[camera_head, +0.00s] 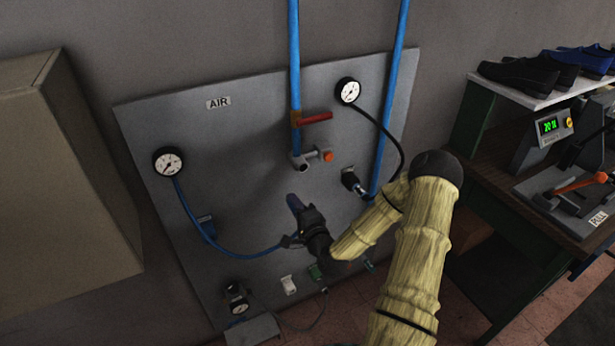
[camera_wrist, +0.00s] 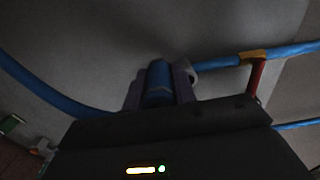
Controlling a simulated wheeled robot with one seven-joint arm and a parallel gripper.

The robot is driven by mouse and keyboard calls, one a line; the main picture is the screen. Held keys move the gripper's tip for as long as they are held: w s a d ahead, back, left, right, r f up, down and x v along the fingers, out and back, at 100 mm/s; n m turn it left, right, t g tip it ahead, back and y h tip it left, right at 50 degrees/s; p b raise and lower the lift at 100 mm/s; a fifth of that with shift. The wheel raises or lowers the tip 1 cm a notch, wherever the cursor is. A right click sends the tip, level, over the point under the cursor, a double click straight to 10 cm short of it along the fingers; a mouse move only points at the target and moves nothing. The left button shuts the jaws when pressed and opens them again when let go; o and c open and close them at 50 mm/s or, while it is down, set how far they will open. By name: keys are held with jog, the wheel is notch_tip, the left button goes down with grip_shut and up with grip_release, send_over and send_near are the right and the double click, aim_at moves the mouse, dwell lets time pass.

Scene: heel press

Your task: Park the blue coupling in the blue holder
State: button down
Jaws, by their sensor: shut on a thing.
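My gripper (camera_head: 306,218) is in front of the lower middle of the grey panel. It is shut on the blue coupling (camera_head: 294,202), whose blue end sticks up past the fingers. In the wrist view the coupling (camera_wrist: 158,84) shows as a blue cylinder between the two fingers. A blue hose (camera_head: 240,254) runs from the left gauge in a low curve to my gripper. A small blue block (camera_head: 206,227), which looks like the blue holder, is on the panel left of my gripper, beside the hose. Its opening is too small to make out.
The panel (camera_head: 240,135) carries gauges (camera_head: 168,161), a pipe outlet with a red lever (camera_head: 316,118) above my gripper, and a dark fitting (camera_head: 352,182) on a black hose to its right. A beige cabinet (camera_head: 60,190) stands left; a workbench (camera_head: 500,190) stands right.

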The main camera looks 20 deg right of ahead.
jog(key=a+f+b, duration=0.5)
jog(key=a+f, duration=0.2)
jog(key=a, duration=0.5)
jog(key=a+f+b, duration=0.5)
jog(key=a+f, duration=0.1)
jog(key=a, duration=0.6)
jog(key=shift+s+a+f+b, duration=0.35)
jog(key=shift+s+f, duration=0.05)
dwell(1.8)
jog(key=shift+w, duration=0.2)
jog(key=shift+w, duration=2.3)
dwell(0.9)
